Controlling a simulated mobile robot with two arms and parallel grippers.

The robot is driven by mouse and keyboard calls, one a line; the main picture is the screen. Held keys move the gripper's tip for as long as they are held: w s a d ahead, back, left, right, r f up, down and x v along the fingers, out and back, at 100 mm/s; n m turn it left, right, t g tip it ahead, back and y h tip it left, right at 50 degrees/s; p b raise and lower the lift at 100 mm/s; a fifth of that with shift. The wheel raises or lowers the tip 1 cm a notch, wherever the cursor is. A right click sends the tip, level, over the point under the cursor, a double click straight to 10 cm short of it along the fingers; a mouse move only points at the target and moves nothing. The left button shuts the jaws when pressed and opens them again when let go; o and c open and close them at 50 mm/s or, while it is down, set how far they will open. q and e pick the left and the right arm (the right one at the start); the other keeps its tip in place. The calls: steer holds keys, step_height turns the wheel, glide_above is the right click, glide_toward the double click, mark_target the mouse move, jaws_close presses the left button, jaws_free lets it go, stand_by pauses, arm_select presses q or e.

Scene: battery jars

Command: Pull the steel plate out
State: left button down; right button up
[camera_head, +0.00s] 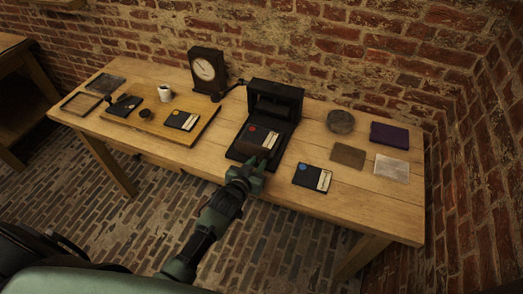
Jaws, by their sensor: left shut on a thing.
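A black press (274,100) with a crank on its left stands at the middle of the table. A dark flat plate (238,152), which looks like the steel plate, reaches out from its front toward me. My left gripper (258,163) is shut at the plate's front end, near the table's front edge. Its fingers hide the exact contact. My right gripper is not in view.
On the wooden table (340,203), a blue-dotted card (312,177), a round grey dish (340,121), a purple block (389,135), a brown square (348,155) and a pale square (392,168) lie right. A wooden board (165,128), a white cup (165,92) and a dial clock (206,72) stand left.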

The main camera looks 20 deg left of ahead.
arm_select(q)
steer(key=shift+s, duration=0.75)
steer(key=shift+f, duration=0.15)
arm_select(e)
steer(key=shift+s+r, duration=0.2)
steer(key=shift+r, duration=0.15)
arm_select(q)
steer(key=shift+s, duration=0.1)
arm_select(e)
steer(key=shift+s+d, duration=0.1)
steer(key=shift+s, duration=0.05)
arm_select(q)
steer(key=c, duration=1.2)
jaws_free()
steer(key=shift+s, duration=0.1)
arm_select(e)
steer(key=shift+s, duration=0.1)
arm_select(q)
steer(key=v, duration=0.8)
steer(key=shift+b, duration=0.3)
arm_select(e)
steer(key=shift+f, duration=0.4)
